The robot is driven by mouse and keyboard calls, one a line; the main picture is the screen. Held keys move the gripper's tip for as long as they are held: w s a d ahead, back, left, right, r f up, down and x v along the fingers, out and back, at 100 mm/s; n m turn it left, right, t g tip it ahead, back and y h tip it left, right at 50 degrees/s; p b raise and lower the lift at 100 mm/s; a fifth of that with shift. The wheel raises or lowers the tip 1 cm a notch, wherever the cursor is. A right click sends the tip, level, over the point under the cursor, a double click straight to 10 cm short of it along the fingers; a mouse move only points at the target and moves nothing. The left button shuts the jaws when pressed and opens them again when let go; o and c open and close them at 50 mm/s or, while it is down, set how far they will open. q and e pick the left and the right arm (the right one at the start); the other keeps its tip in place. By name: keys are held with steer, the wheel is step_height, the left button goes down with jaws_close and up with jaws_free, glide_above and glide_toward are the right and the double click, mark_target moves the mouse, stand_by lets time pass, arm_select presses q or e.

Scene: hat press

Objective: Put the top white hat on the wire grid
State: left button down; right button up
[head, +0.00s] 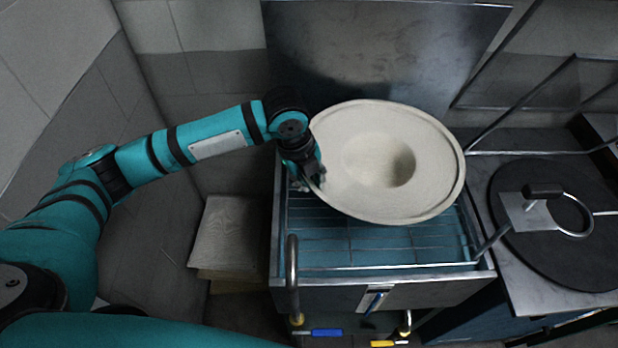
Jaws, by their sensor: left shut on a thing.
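The white hat (345,178) is upside down, with its crown hollow facing up and its wide brim slightly tilted. It is over the wire grid (350,247), which lies in the open metal box. My left gripper (312,182) is shut on the left edge of the brim. The hat hides the back part of the grid, and I cannot tell whether its underside touches the wires. My right gripper is not in view.
A raised metal lid (390,50) stands behind the box. A round dark plate (560,225) with a handle lies on the counter at the right. A pale stack (225,235) stands low at the left. A curved metal handle (292,275) rises at the box's front left.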

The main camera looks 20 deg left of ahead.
arm_select(q)
steer(key=shift+f, duration=0.5)
stand_by(0.3)
steer(key=c, duration=1.3)
jaws_free()
steer(key=shift+o, duration=0.2)
